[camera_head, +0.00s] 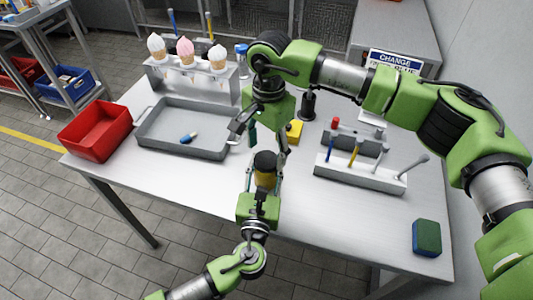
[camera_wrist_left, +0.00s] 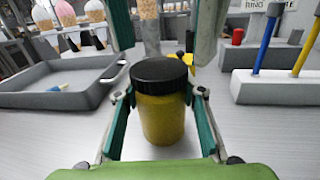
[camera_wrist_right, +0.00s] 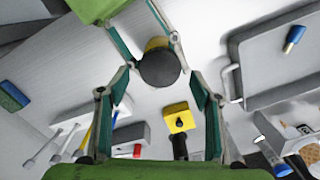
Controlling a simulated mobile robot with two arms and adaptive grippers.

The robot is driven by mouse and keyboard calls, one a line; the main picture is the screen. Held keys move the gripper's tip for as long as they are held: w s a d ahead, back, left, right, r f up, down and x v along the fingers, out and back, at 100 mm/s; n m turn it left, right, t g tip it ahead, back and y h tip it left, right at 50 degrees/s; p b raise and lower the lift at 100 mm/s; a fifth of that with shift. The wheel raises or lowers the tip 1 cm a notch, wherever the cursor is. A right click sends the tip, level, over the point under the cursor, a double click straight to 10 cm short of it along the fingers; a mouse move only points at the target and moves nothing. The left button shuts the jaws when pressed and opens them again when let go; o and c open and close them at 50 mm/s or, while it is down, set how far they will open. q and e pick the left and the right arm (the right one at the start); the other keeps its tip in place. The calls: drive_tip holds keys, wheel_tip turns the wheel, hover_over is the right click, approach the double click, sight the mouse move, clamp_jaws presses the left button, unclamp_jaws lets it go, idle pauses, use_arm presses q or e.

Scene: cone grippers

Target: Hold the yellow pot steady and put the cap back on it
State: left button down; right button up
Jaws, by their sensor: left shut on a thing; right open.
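The yellow pot (camera_head: 265,179) stands upright near the table's front edge. My left gripper (camera_wrist_left: 160,105) is shut around its sides. The black cap (camera_wrist_left: 158,72) sits on the pot's top and looks level; whether it is fully tightened cannot be seen. The cap also shows from above in the right wrist view (camera_wrist_right: 160,68), with a little of the yellow pot (camera_wrist_right: 156,43) beside it. My right gripper (camera_head: 262,133) is open and empty above the cap, pointing down. Its fingers are apart from the cap.
A grey tray (camera_head: 152,143) with a small blue object (camera_head: 189,138) and a red bin (camera_head: 95,132) stand left. A cone rack (camera_head: 225,88) is behind. A yellow block (camera_head: 294,131) and tool holder (camera_head: 360,178) are right; a green-blue sponge (camera_head: 427,237) lies front right.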

sight(266, 172)
drive_tip(key=shift+r, duration=0.95)
drive_tip(key=shift+c, duration=0.3)
wheel_tip(266, 172, up, 4)
drive_tip(key=n, duration=0.5)
drive_tip(key=shift+f, duration=0.2)
drive_tip(key=shift+f, duration=4.05)
